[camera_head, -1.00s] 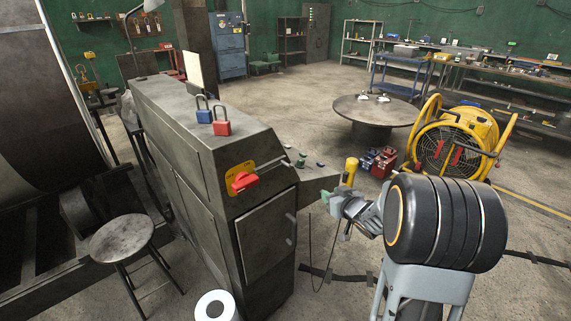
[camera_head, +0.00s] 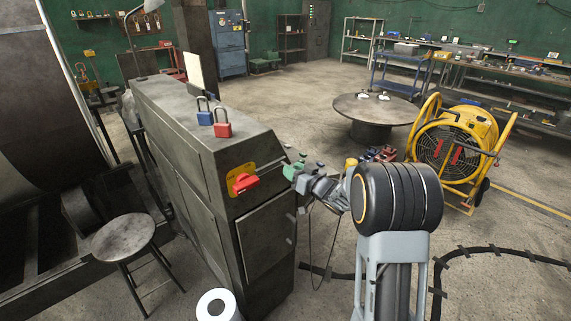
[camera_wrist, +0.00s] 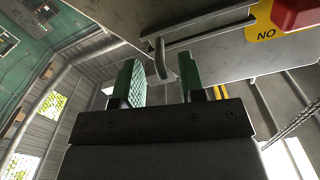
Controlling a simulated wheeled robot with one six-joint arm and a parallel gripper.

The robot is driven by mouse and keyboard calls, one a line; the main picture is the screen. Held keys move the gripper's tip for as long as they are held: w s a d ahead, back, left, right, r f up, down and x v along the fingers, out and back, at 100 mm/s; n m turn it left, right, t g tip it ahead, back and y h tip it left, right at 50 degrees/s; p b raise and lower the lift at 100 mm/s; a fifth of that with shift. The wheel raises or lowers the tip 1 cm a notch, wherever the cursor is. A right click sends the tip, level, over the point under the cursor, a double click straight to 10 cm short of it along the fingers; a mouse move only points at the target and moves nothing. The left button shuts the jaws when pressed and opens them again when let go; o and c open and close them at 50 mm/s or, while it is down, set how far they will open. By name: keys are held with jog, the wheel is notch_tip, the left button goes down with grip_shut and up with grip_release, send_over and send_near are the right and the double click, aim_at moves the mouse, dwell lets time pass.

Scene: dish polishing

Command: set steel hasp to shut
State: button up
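My gripper (camera_head: 291,172) is at the front right edge of the grey cabinet (camera_head: 268,232), to the right of the red switch handle (camera_head: 244,182) on its yellow plate. In the wrist view my gripper (camera_wrist: 162,78) has its two green-padded fingers apart. A bent steel piece (camera_wrist: 160,58), which looks like part of the steel hasp, shows between and just beyond the fingertips. I cannot tell whether it touches a finger, or whether the hasp is open or shut. In the head view I cannot make out the hasp. The red handle also shows in the wrist view (camera_wrist: 297,14).
A blue padlock (camera_head: 204,116) and a red padlock (camera_head: 222,130) stand on the cabinet top. A stool (camera_head: 123,238) and a white roll (camera_head: 215,305) are on the floor. A yellow fan (camera_head: 448,145) and round table (camera_head: 378,108) stand at the right.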

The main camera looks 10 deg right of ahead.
jog(key=shift+x, duration=1.9)
jog(key=shift+c, duration=0.3)
grip_shut()
